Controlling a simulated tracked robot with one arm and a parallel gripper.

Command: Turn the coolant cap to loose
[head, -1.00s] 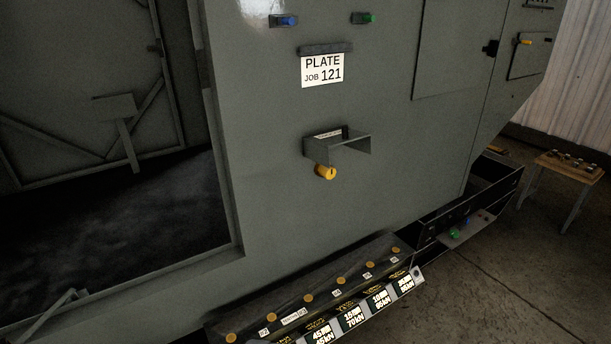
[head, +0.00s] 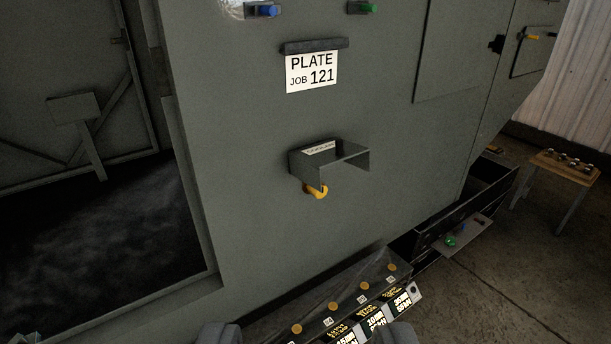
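The yellow cap (head: 316,192) sits on the grey panel, under a small grey open-fronted hood (head: 312,168). The hood hides the cap's upper part, and its marking cannot be read from here. A small pale label (head: 320,149) is on the panel inside the hood, too small to read surely. My gripper (head: 308,334) shows only as two grey fingertips at the bottom edge, wide apart with nothing between them. It is well below the cap in the picture and not touching it.
A ledge with several yellow knobs and number plates (head: 365,300) runs below the panel. A job plate (head: 312,72) and blue (head: 268,10) and green (head: 361,7) fittings are above. An open dark bay is at left. A small wooden table (head: 563,166) stands at right.

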